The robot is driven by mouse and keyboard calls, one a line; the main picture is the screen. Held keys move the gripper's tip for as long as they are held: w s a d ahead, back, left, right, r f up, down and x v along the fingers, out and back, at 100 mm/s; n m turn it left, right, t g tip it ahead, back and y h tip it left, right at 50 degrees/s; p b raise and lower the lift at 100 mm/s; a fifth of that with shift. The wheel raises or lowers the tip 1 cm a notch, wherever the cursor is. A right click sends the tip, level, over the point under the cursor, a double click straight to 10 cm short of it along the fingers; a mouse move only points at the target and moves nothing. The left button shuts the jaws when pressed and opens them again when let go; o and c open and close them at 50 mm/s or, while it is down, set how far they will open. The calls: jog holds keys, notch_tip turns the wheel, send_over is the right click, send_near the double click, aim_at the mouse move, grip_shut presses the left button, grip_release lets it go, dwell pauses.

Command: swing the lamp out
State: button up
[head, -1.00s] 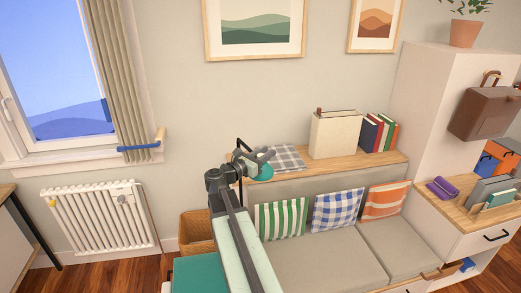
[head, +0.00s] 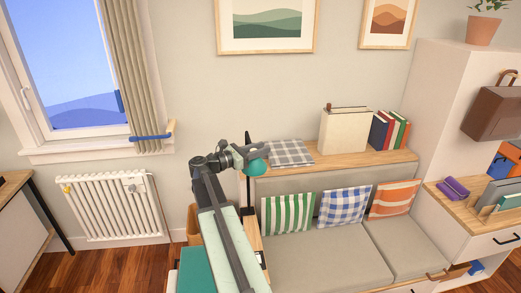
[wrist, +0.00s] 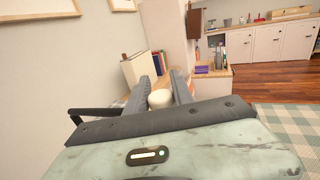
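The lamp stands at the left end of the wooden ledge, with a thin black post (head: 248,138) and a teal shade (head: 254,168). My gripper (head: 253,152) is at the lamp's head, just above the shade. In the wrist view, a pale round knob (wrist: 160,98) sits between my two dark fingers and fills the gap between them. My gripper looks shut on this knob. The lamp's black arm (wrist: 92,111) runs in from the left, and part of it is hidden behind my gripper.
A checked cloth (head: 291,153), a cream box (head: 343,132) and several books (head: 388,131) stand on the ledge to the right. Below is a bench with cushions (head: 345,206). A radiator (head: 110,207) and window are left. The wall space left of the lamp is clear.

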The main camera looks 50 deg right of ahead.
jog(key=shift+o, duration=1.4)
jog(key=shift+s, duration=0.1)
jog(key=v, duration=0.7)
jog(key=shift+a, duration=0.35)
